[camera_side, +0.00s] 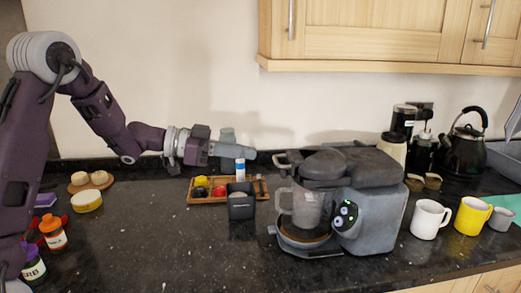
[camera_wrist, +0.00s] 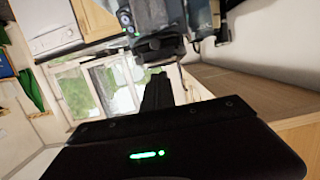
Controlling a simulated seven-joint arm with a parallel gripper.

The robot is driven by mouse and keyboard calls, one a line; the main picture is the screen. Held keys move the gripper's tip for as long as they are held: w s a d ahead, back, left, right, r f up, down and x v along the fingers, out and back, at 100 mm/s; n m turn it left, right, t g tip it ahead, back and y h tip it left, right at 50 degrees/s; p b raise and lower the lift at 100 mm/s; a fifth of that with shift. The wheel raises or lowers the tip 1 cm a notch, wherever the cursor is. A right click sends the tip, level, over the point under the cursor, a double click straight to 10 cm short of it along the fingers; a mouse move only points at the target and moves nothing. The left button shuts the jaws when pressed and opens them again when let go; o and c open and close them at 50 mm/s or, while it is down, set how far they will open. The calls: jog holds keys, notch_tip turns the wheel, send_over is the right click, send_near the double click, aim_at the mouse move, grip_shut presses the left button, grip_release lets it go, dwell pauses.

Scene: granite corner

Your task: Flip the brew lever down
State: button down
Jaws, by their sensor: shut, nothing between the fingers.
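The grey coffee machine (camera_side: 372,215) stands on the dark counter, with a lit control panel (camera_side: 346,214) on its front and a clear jug (camera_side: 305,205) under its brew head. I cannot clearly pick out the brew lever; a small loop-shaped part (camera_side: 283,160) sticks out left of the lid. My gripper (camera_side: 250,154) is shut and empty, held level above the counter, left of the machine and apart from it. In the wrist view my gripper (camera_wrist: 157,82) points toward a grey shape at the top, which looks like part of the machine but is cut off.
A wooden tray (camera_side: 208,198) with small coloured items and a dark square container (camera_side: 241,208) stand below my gripper. A white mug (camera_side: 429,219), a yellow mug (camera_side: 471,216) and a black kettle (camera_side: 465,147) are right of the machine. Wooden cabinets (camera_side: 390,35) hang above.

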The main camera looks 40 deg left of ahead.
jog(key=s+a+f, duration=0.2)
jog(key=s+a, duration=0.1)
jog(key=shift+s+f, duration=0.1)
jog(key=shift+f, duration=0.2)
